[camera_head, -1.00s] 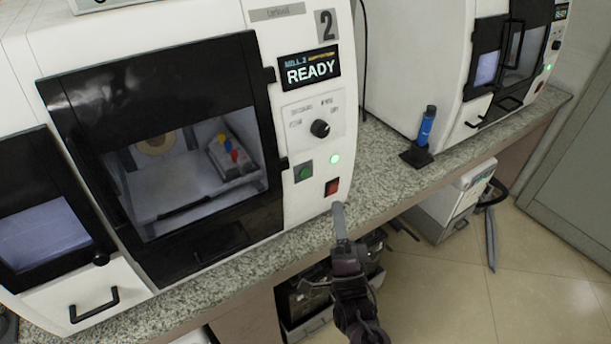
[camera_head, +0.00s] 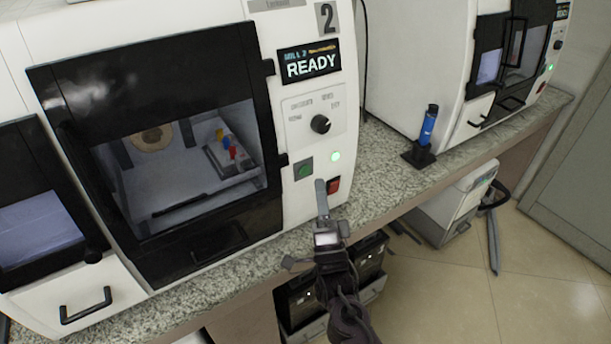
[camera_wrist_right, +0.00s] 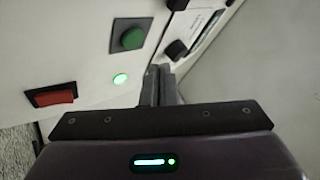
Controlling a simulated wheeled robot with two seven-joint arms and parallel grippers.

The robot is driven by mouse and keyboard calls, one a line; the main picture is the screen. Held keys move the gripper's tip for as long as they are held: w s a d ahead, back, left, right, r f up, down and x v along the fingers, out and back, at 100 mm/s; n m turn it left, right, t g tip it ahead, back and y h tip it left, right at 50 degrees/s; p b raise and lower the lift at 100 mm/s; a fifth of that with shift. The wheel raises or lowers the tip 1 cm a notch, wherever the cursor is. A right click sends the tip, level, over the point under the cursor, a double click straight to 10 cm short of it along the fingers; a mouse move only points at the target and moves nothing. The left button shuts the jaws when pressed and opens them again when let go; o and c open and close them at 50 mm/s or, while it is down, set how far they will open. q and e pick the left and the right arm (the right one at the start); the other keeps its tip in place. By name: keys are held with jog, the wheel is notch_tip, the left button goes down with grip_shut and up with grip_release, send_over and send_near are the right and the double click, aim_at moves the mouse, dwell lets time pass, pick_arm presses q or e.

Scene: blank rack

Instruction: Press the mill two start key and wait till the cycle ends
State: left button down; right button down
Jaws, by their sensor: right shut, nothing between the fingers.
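Mill two (camera_head: 265,25) is a white machine marked 2, and its display (camera_head: 310,63) reads READY. Its green start key (camera_head: 304,169) sits on the front panel, left of a lit green lamp (camera_head: 335,156). A red switch (camera_head: 333,185) is below. In the right wrist view the green key (camera_wrist_right: 131,38), the lit lamp (camera_wrist_right: 120,79) and the red switch (camera_wrist_right: 55,96) all show. My right gripper (camera_head: 321,184) is shut and empty, with its tip a little below and right of the green key. I cannot tell whether it touches the panel. My left gripper is not in view.
A dark knob (camera_head: 320,124) is above the key. Mill two's black-framed door (camera_head: 160,75) is shut, with colored pieces inside. A blue bottle (camera_head: 428,125) in a black holder stands on the speckled counter (camera_head: 385,170), and another mill (camera_head: 425,60) is at right.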

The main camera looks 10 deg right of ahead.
aim_at(305, 170)
jog(key=shift+w+a+b, duration=0.2)
jog(key=shift+w+b, duration=0.05)
jog(key=shift+w, duration=0.35)
jog(key=shift+w+a+b, duration=0.2)
jog(key=shift+w, duration=0.35)
jog(key=shift+f, duration=0.1)
dwell(1.2)
jog(key=shift+w+a+b, duration=0.15)
jog(key=shift+w+b, duration=0.15)
jog(key=shift+w, duration=0.05)
